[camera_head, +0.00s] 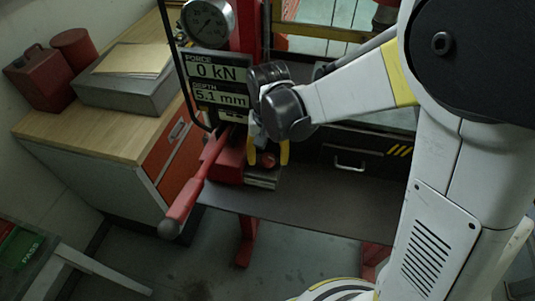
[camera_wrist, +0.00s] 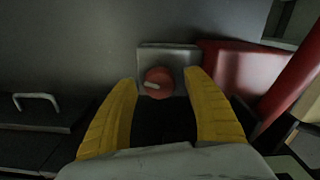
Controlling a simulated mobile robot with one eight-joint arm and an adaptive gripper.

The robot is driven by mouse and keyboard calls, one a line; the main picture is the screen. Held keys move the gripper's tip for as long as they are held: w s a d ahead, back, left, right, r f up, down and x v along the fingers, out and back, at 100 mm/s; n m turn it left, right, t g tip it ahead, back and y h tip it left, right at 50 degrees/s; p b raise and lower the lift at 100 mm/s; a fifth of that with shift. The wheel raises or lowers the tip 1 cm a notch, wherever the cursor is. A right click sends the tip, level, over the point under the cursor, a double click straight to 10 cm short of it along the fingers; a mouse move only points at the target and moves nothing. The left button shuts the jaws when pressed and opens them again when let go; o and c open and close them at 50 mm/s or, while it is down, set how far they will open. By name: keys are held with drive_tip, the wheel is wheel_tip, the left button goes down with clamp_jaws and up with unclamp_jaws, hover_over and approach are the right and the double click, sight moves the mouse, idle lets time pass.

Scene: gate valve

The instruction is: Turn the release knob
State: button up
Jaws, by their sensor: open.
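The release knob (camera_wrist: 158,83) is a round red knob with a pale bar on its face, mounted on a grey block (camera_wrist: 168,58). In the wrist view it lies just ahead of and between the two yellow fingertips of my gripper (camera_wrist: 161,82). The fingers are spread apart, and a gap shows between them and the knob on both sides. In the head view the red knob (camera_head: 268,160) shows between the yellow fingers of my gripper (camera_head: 268,158), which point downward. The wrist hides part of the press behind it.
A red lever (camera_head: 190,190) slants down left of the knob. A display (camera_head: 218,82) reads 0 kN and 5.1 mm, with a dial gauge (camera_head: 208,22) above. A wooden bench (camera_head: 95,122) stands at left, and a drawer with a handle (camera_head: 350,163) is at right.

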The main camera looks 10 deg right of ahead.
sight(268, 157)
drive_tip(key=c, duration=1.2)
drive_tip(key=shift+n+b, duration=0.35)
drive_tip(key=shift+n, duration=1.15)
drive_tip(key=o, duration=1.2)
drive_tip(key=shift+r, duration=0.1)
wheel_tip(268, 157, up, 12)
